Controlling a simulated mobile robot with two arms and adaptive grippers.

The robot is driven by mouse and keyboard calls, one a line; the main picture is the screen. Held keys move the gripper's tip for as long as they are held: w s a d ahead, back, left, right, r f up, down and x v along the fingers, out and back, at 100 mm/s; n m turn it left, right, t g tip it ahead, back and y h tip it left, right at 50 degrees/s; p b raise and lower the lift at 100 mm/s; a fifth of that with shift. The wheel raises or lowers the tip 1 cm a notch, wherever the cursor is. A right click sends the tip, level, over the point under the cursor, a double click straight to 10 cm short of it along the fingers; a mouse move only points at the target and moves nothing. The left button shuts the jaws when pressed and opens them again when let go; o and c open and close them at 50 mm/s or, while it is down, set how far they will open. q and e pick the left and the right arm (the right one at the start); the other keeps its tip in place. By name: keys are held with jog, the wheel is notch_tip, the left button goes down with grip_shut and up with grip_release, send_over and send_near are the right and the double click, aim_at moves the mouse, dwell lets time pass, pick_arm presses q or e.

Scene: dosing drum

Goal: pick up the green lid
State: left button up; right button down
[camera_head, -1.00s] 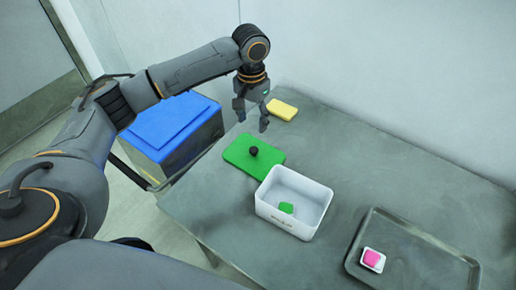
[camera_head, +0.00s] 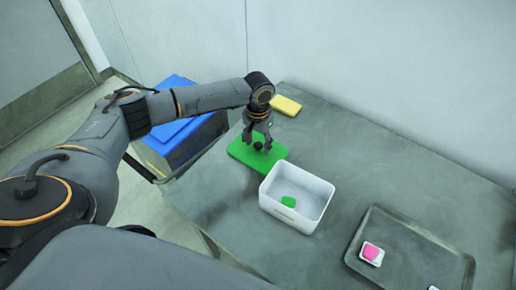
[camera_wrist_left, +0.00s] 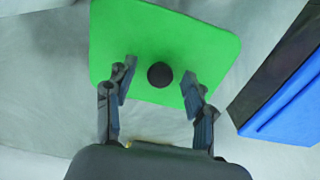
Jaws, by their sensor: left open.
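The green lid (camera_head: 243,155) is a flat panel with a round black knob (camera_head: 258,146) in its middle. It lies on the grey table, just left of the white box. My left gripper (camera_head: 258,142) is over the lid with its fingers pointing down around the knob. In the left wrist view the lid (camera_wrist_left: 125,45) fills the upper middle. There the fingers of my left gripper (camera_wrist_left: 158,88) are spread apart, with the knob (camera_wrist_left: 160,75) between them and not touched by either. My right gripper is not in view.
A white open box (camera_head: 271,202) holding a green block (camera_head: 288,201) stands beside the lid. A yellow block (camera_head: 286,105) lies behind the gripper. A dark tray (camera_head: 412,272) with a pink item (camera_head: 371,252) is at right. A blue-topped bin (camera_head: 178,128) stands left of the table (camera_head: 380,160).

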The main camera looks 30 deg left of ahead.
pick_arm(q)
grip_shut()
dwell(0.3)
